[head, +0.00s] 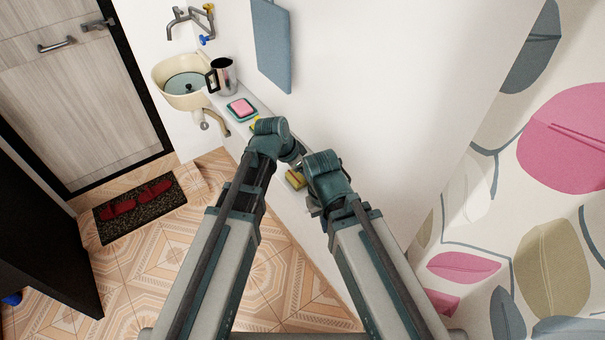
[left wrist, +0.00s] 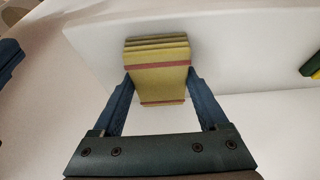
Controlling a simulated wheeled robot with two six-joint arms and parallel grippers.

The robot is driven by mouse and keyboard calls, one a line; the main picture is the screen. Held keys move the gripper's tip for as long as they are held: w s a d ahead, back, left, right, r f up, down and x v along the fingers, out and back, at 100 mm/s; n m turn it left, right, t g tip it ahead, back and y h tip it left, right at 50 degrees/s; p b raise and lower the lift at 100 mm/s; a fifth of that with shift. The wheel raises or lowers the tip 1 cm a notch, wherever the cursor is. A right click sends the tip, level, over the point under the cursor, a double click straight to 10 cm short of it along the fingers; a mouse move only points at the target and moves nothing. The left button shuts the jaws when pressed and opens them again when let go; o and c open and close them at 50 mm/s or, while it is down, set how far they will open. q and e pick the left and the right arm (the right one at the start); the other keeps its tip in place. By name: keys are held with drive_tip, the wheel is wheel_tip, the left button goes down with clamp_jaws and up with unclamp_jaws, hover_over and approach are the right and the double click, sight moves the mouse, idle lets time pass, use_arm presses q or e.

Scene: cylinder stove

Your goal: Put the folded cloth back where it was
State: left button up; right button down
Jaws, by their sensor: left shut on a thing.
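The folded cloth (left wrist: 160,80) is a thick yellow-green stack with reddish stripes. In the left wrist view it sits between the two fingers of my left gripper (left wrist: 160,95), which is shut on it. In the head view a yellow piece of the cloth (head: 296,180) shows just below my left gripper (head: 297,162), near the wall ledge. I cannot tell whether the cloth touches the ledge. My right gripper (head: 313,207) is close by, low and to the right; its fingers are mostly hidden by its wrist.
The narrow white ledge (head: 232,122) runs along the wall, with a metal jug (head: 223,76) and a pink soap in a teal dish (head: 241,108). A yellow thing (head: 255,123) lies partly behind my left wrist. A sink (head: 170,97) is at the far end.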

use_arm(q)
drive_tip(key=shift+f, duration=0.25)
drive_tip(key=o, duration=1.1)
drive_tip(key=shift+r, duration=0.1)
drive_tip(key=shift+r, duration=0.1)
drive_tip(key=shift+s+a+r+p, duration=0.1)
drive_tip(key=shift+a+r+p, duration=0.05)
drive_tip(key=shift+r+p, duration=0.4)
drive_tip(key=p+v, duration=1)
drive_tip(key=v, duration=0.1)
